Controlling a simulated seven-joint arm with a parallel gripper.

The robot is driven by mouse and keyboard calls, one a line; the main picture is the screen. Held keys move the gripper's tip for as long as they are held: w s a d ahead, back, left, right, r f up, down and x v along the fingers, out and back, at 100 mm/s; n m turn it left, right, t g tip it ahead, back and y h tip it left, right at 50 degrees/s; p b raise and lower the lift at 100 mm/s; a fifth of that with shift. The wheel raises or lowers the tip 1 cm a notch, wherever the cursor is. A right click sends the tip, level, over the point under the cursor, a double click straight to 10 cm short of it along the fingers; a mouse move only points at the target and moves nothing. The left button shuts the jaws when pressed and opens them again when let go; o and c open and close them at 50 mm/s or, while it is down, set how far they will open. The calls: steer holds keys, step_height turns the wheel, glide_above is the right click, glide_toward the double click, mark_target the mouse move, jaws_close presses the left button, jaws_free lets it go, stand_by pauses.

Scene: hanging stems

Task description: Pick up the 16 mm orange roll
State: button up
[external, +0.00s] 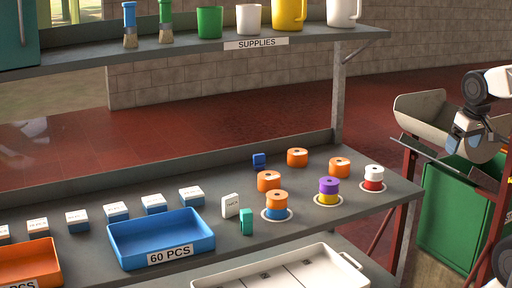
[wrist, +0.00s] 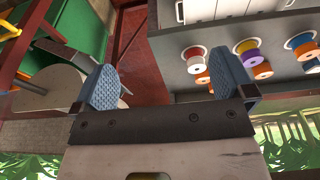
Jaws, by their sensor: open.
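Several orange rolls stand on the grey bench in the external view: one at the back (external: 297,157), one at the right (external: 339,167), one at the left (external: 268,180), and one on top of a stack on a white disc (external: 277,198). No size marking is readable, so I cannot tell which is 16 mm. Orange rolls also show at the right of the wrist view (wrist: 202,77). My gripper (wrist: 160,72) is open and empty, its two blue-grey fingers wide apart. It is off the bench's right end, well away from the rolls.
A purple-and-yellow stack (external: 329,190) and a red-and-white stack (external: 373,178) stand near the orange rolls. A blue tray (external: 160,240), small boxes and a white tray (external: 285,272) are nearby. A shelf (external: 200,48) hangs above. A green bin (external: 447,205) stands right of the bench.

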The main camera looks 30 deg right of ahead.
steer(key=m+g+y, duration=0.6)
steer(key=m+y, duration=0.4)
steer(key=m, duration=0.1)
glide_above(272, 174)
steer(key=s+d, duration=0.8)
steer(key=d, duration=0.5)
step_height(272, 174, down, 9)
steer(key=w+a+f+m+y, duration=0.1)
steer(key=w+a+f, duration=0.1)
steer(key=w, duration=0.1)
steer(key=w+a+f+m+y, duration=0.1)
steer(key=w+a+f, duration=0.2)
steer(key=w+a+f+m+y, duration=0.1)
steer(key=w+a+f+m, duration=0.1)
steer(key=w+f, duration=0.1)
steer(key=shift+w+a, duration=0.1)
steer(key=shift+a, duration=0.1)
steer(key=shift+x, duration=1.25)
steer(key=shift+a, duration=0.1)
